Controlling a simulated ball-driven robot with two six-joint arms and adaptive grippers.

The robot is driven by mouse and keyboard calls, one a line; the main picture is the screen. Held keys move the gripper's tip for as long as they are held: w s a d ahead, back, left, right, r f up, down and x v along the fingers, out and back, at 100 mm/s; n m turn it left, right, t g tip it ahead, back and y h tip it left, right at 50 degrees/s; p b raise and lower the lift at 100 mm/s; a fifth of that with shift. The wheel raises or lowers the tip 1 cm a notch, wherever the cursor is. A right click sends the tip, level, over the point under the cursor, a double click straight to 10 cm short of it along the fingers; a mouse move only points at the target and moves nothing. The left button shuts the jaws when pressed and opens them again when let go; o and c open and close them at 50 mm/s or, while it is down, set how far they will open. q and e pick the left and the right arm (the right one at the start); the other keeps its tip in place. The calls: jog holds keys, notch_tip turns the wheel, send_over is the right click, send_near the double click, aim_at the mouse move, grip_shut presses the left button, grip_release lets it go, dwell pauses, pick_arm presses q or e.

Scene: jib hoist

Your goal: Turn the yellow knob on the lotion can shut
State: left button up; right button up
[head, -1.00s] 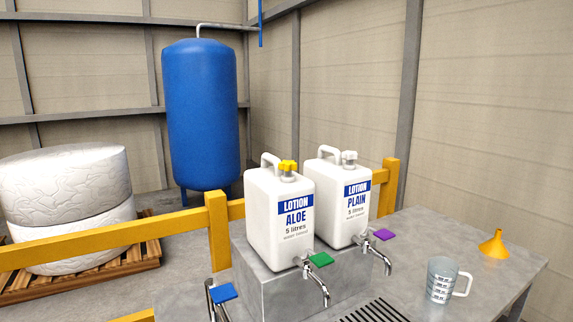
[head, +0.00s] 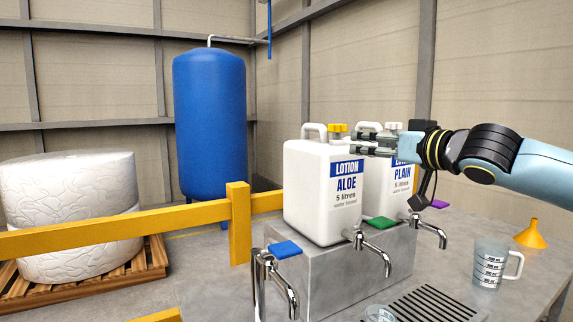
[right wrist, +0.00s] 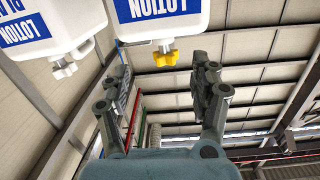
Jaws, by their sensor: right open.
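The white lotion can labelled ALOE (head: 318,215) stands on a grey block and carries the yellow knob (head: 338,130) on its top. My right gripper (head: 358,141) reaches in from the right at knob height, its fingertips just right of the knob. In the right wrist view its two fingers are apart, and the yellow knob (right wrist: 166,57) shows in line with the gap between them, just beyond the tips. Nothing is held. The second can, labelled PLAIN (head: 402,183), is partly hidden behind my right gripper. My left gripper is not in view.
A measuring jug (head: 489,266) and yellow funnel (head: 531,235) stand on the bench at right. A yellow rail (head: 110,232) runs behind at left.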

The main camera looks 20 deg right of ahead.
aim_at(343, 129)
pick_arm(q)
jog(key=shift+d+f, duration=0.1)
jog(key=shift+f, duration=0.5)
pick_arm(e)
jog(key=shift+n+t+y, duration=0.3)
jog(key=shift+n, duration=0.4)
jog(key=w, duration=0.3)
jog(key=w+r, duration=0.1)
jog(key=w, duration=0.3)
jog(key=w+a+r, duration=0.1)
jog(key=w, duration=0.3)
jog(key=shift+w+a+r, duration=0.1)
jog(key=c, duration=1.2)
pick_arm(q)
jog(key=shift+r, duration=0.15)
